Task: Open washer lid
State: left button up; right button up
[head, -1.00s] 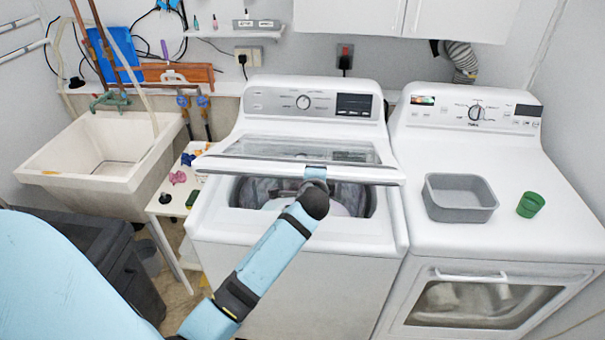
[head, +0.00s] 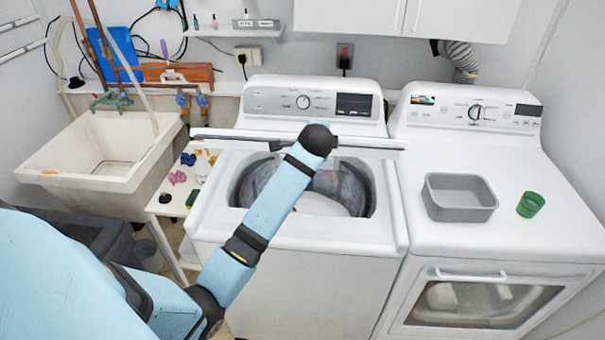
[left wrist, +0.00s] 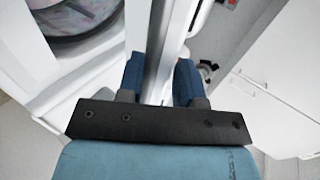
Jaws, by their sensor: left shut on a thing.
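The white top-load washer (head: 310,265) stands in the middle of the head view. Its lid (head: 372,146) is raised and seen nearly edge-on, and the drum opening (head: 345,185) with its dark tub shows below it. In the left wrist view the lid edge (left wrist: 163,45) runs between the two blue fingers of my left gripper (left wrist: 159,75), which is shut on it. In the head view my own wrist mostly hides the fingers. The drum opening also shows at the upper left of the left wrist view (left wrist: 80,18). My right gripper is not in view.
A dryer (head: 440,245) stands right of the washer, with a grey tub (head: 460,210) and a green cup (head: 530,204) on top. A sink (head: 75,178) and a small white table (head: 165,208) are at the left. White cabinets (head: 400,15) hang above the back.

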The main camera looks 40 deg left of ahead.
pick_arm(q)
jog(key=shift+w+a+r, duration=0.3)
jog(key=shift+w+r, duration=0.1)
jog(key=shift+r, duration=0.3)
jog(key=shift+g+h, duration=0.5)
jog(key=shift+g, duration=0.2)
jog(key=shift+w+a+r, duration=0.3)
jog(key=shift+w+r, duration=0.2)
jog(key=shift+r, duration=0.3)
jog(key=shift+w+a+r, duration=0.35)
jog(key=shift+w+r, duration=0.2)
jog(key=shift+r, duration=0.2)
jog(key=shift+w+a+r, duration=0.3)
jog(key=shift+w+r, duration=0.2)
jog(key=shift+r, duration=0.3)
jog(key=w+a+r+g+h, duration=0.1)
jog(key=w+a+r+g, duration=0.1)
jog(key=w+r, duration=0.3)
jog(key=shift+w+a+r, duration=0.2)
jog(key=shift+a+r, duration=0.35)
jog(key=shift+a, duration=0.05)
jog(key=w+a+r+g+h, duration=0.2)
jog(key=w+a+r, duration=0.4)
jog(key=w, duration=0.4)
jog(key=shift+w+a+r+g, duration=0.3)
jog(key=shift+w+r+g, duration=0.1)
jog(key=shift+r, duration=0.3)
